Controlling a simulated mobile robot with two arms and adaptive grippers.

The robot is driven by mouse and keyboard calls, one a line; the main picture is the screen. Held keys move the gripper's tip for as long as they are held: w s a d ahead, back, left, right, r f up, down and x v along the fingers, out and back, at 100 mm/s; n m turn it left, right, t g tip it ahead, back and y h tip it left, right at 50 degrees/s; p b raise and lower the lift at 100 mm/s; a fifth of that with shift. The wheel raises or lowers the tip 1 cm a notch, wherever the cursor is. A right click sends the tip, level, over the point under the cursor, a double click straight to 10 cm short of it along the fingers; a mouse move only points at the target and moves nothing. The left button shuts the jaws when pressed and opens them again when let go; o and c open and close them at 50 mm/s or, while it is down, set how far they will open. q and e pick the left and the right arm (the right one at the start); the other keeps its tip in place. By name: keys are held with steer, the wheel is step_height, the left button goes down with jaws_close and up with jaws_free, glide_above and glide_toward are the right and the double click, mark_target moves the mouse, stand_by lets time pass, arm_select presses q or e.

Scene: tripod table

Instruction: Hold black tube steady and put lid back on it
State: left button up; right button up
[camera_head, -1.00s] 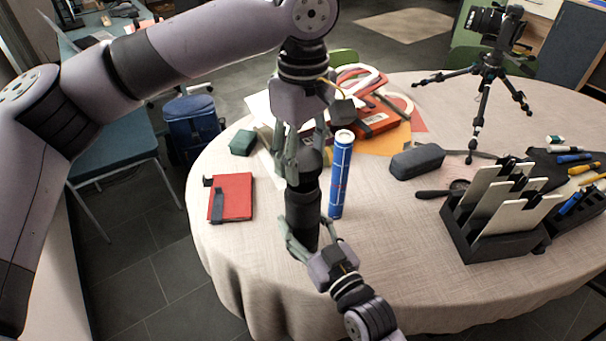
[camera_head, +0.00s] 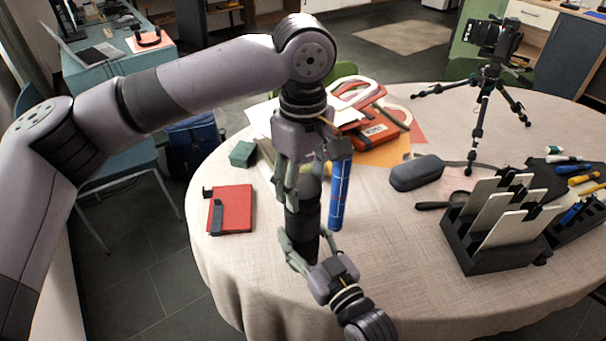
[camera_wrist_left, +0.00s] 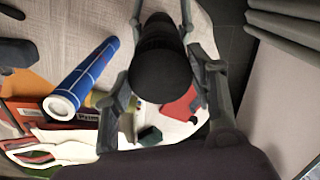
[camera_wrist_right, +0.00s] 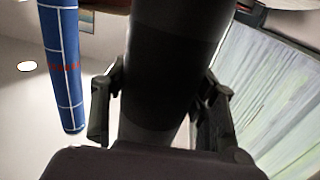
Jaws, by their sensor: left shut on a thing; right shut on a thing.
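The black tube (camera_head: 303,220) stands about upright above the near part of the table. My right gripper (camera_head: 304,250) is shut on its lower part. The tube also fills the middle of the right wrist view (camera_wrist_right: 170,60). My left gripper (camera_head: 298,190) is above the right one, with its fingers around the black top end. The dark lid (camera_wrist_left: 165,72) shows between its fingers in the left wrist view, and I take it as held there. It lines up with the tube; whether it is seated or a gap remains, I cannot tell.
A blue tube (camera_head: 340,195) stands close to the right of the black tube. A red notebook (camera_head: 231,208) lies left, and a dark case (camera_head: 417,173) right. A black holder (camera_head: 490,245) and a tripod with camera (camera_head: 485,95) stand farther right. The front cloth is mostly clear.

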arm_select(q)
steer(key=shift+f, duration=0.75)
stand_by(0.4)
